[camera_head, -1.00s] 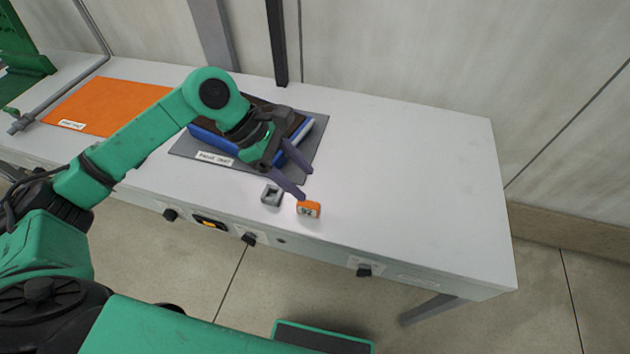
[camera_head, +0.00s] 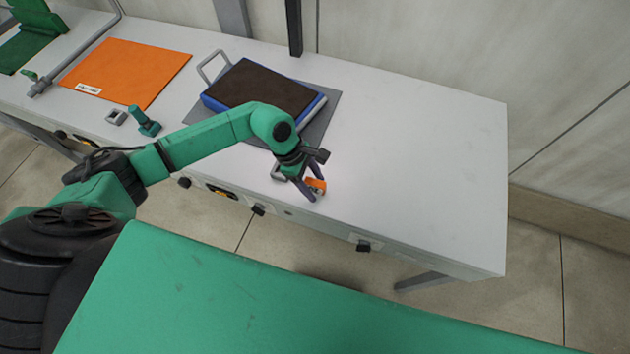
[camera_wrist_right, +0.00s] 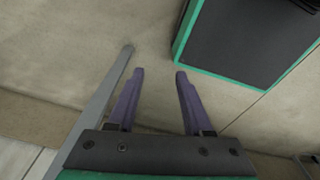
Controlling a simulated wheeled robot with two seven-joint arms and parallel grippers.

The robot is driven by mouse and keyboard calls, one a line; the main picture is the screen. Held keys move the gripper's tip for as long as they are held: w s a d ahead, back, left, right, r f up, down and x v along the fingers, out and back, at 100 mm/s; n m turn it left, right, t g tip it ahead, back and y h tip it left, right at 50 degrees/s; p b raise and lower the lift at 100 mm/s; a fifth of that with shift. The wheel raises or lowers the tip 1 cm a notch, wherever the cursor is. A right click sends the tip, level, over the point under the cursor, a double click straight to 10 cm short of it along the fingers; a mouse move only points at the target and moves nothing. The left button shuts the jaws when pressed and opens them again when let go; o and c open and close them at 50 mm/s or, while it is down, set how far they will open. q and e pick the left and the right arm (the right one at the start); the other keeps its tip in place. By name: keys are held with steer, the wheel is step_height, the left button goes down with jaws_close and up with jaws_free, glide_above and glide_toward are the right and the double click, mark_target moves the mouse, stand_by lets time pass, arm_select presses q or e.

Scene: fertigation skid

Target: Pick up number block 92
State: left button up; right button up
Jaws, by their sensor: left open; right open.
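The orange number block (camera_head: 316,186) sits on the white table near its front edge. Its number is too small to read in the head view. My left gripper (camera_head: 313,188) is open and low at the block, with one finger on either side of it as far as I can tell. Contact cannot be told. My right gripper (camera_wrist_right: 156,75) is open and empty in the right wrist view, above the bare floor and away from the table top.
A grey block (camera_head: 278,172) stands just left of the orange block, partly hidden by my gripper. A blue tray with a dark top (camera_head: 262,88) lies on a grey mat (camera_head: 327,112) behind. An orange mat (camera_head: 128,72) is far left. The table's right part is clear.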

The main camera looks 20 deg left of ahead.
arm_select(q)
steer(key=shift+w, duration=0.15)
jaws_close()
steer(key=shift+r, duration=0.1)
